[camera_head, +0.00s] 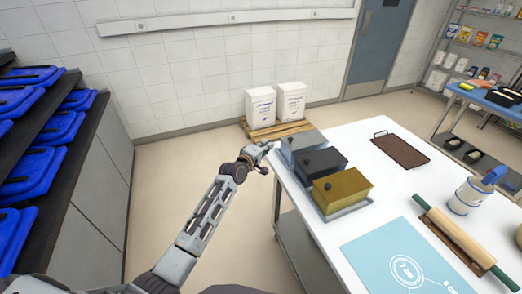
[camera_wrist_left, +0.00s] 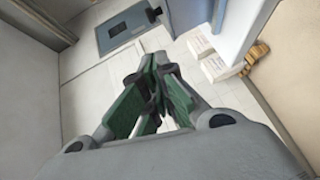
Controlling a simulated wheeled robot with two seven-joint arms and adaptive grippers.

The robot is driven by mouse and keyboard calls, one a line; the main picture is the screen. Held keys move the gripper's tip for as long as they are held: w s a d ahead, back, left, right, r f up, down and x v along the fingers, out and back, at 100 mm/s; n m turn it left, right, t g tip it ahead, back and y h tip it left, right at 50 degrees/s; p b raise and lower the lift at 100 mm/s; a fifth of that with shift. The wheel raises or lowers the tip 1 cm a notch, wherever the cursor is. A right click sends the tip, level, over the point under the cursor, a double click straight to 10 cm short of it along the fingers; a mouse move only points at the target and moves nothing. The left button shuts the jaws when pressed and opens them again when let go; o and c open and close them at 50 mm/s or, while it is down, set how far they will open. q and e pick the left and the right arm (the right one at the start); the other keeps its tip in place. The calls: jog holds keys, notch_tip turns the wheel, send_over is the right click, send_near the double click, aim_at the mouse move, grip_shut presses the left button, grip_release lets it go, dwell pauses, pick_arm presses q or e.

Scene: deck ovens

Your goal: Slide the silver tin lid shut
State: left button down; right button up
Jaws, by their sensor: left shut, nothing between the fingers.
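The silver tin (camera_head: 302,146) is the farthest of three lidded tins in a row at the table's left edge. Its top has a small dark knob, and the lid looks to cover most of it; I cannot tell whether a gap is left. My left gripper (camera_head: 266,154) is shut and empty, just left of the silver tin and off the table edge. I cannot tell whether it touches the tin. In the left wrist view its green-padded fingers (camera_wrist_left: 160,72) come together. My right gripper is not in view.
A dark tin (camera_head: 322,166) and a gold tin (camera_head: 345,188) stand nearer on a grey tray (camera_head: 350,209). The white table (camera_head: 360,150) also holds a brown board (camera_head: 401,151), a rolling pin (camera_head: 455,240) and a blue mat (camera_head: 375,262). White containers (camera_head: 261,106) stand on a pallet behind.

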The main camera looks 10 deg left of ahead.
pick_arm(q)
jog(key=shift+v, duration=2)
jog(key=shift+a, duration=0.1)
jog(key=shift+m, duration=0.3)
